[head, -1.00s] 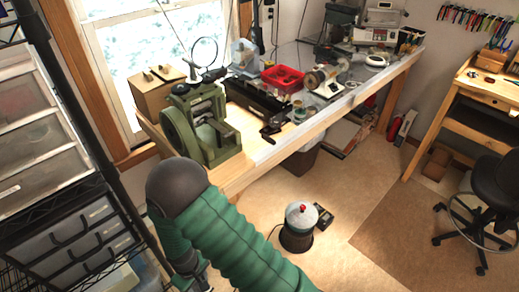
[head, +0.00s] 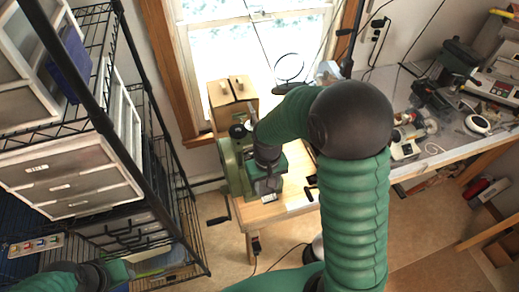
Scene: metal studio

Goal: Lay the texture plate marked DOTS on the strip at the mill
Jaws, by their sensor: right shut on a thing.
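The green rolling mill (head: 230,162) stands on the near left end of the workbench, its crank hanging on the left side. My right gripper (head: 264,190) is at the mill's right side, low over the bench end, below my bent green arm. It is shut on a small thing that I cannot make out. No DOTS marking is legible, and I cannot pick out the strip; my arm hides part of the mill and bench. My left arm shows at the bottom left edge, but its fingers do not show.
A wire shelf rack with drawers (head: 75,180) fills the left side. Tools and machines crowd the bench at right. The bench's bare wood corner (head: 262,215) is clear.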

